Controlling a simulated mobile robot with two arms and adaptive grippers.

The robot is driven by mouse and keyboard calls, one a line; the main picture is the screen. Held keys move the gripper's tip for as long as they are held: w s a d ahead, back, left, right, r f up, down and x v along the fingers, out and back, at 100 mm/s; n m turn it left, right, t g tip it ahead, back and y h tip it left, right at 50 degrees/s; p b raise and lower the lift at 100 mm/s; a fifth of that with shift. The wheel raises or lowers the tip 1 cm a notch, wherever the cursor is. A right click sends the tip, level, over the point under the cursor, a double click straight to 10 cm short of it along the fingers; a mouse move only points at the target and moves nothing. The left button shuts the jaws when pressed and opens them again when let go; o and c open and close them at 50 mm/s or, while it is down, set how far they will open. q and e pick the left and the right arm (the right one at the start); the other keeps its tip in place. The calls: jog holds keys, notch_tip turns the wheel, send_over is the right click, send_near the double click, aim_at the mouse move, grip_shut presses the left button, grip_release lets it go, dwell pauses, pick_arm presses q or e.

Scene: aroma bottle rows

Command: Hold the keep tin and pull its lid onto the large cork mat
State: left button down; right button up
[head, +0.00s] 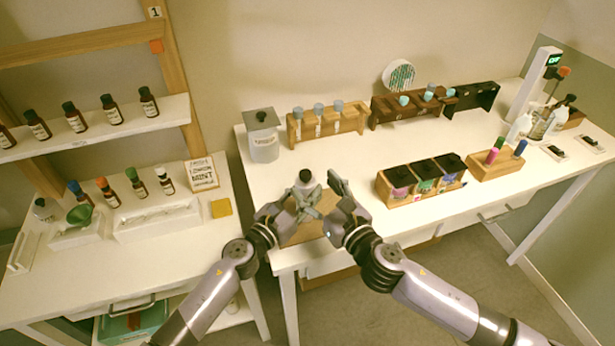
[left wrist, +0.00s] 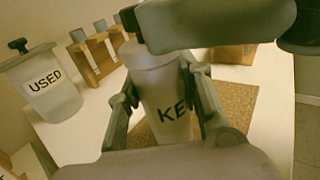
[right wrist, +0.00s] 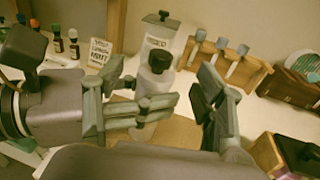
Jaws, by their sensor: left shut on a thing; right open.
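The keep tin (left wrist: 165,100) is a pale, frosted cylinder with "KE" of its label showing. Its lid (right wrist: 157,78) is on, with a dark knob on top (right wrist: 159,61). In the head view the tin's top (head: 305,186) shows above my grippers. My left gripper (left wrist: 163,100) is shut on the tin's body, one finger on each side. My right gripper (right wrist: 163,88) is open; the lid shows between its fingers in the right wrist view, apart from them as far as I can tell.
The used tin (head: 263,143) stands behind, left of a wooden rack (head: 325,125) with several tubes. A shelf (head: 90,128) with bottles is at the left. The table between jars and rack is clear.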

aim_at(305, 172)
jog(key=shift+x, duration=2.75)
jog(key=shift+c, duration=0.3)
grip_shut()
jog(key=shift+r, duration=0.15)
pick_arm(q)
jog(key=shift+f, duration=0.1)
pick_arm(e)
jog(key=shift+r, duration=1)
jog(key=shift+d+r, duration=0.1)
